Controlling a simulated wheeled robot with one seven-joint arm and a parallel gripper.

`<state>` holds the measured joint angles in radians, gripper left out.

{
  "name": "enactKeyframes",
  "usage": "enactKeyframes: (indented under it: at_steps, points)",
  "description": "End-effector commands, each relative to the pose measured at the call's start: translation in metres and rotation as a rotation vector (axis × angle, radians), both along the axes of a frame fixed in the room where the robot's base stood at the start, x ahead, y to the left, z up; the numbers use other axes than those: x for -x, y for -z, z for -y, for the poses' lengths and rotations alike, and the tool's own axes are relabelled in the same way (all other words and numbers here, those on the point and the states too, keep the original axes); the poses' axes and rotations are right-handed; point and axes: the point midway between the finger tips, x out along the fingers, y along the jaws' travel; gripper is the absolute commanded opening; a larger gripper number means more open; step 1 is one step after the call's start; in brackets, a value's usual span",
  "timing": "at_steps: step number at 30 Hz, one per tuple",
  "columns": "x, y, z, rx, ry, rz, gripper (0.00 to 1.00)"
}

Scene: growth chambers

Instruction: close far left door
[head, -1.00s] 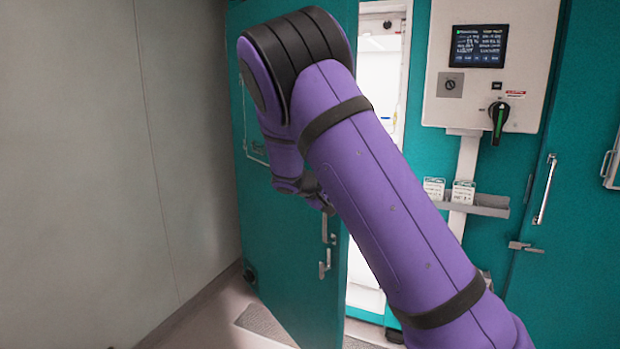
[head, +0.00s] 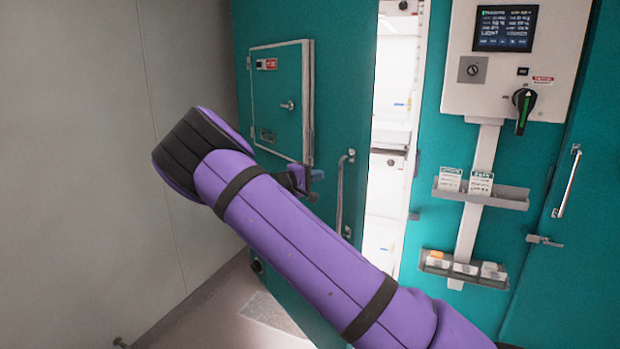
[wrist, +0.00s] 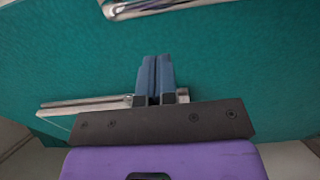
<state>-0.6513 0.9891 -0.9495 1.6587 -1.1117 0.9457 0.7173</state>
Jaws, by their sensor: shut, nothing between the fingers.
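The far left door (head: 350,100) is a teal chamber door standing ajar, with the bright chamber interior (head: 392,190) showing along its right edge. It has a vertical bar handle (head: 341,195) and a small hatch (head: 277,92) in its upper part. My gripper (head: 310,190) is in front of the door, left of the bar handle, and partly hidden behind my purple arm. In the wrist view my gripper's blue fingers (wrist: 155,78) are together and empty against the teal door face (wrist: 230,75). I cannot tell whether they touch it.
A control panel (head: 520,55) with a screen and dark switch is on the frame to the right. Below it are two small shelves with cards (head: 500,195). Another teal door with a bar handle (head: 567,180) is at far right. A grey wall (head: 90,150) stands close on the left.

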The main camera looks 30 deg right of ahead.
Motion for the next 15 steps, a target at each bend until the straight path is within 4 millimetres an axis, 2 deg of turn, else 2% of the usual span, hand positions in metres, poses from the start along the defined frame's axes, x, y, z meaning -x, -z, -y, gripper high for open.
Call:
enactKeyframes:
  at_steps: [6,15]
  points:
    - [-0.005,0.000,0.043,0.001,0.003,0.000,0.00]
    - [-0.011,0.000,0.082,-0.001,0.001,0.000,0.00]
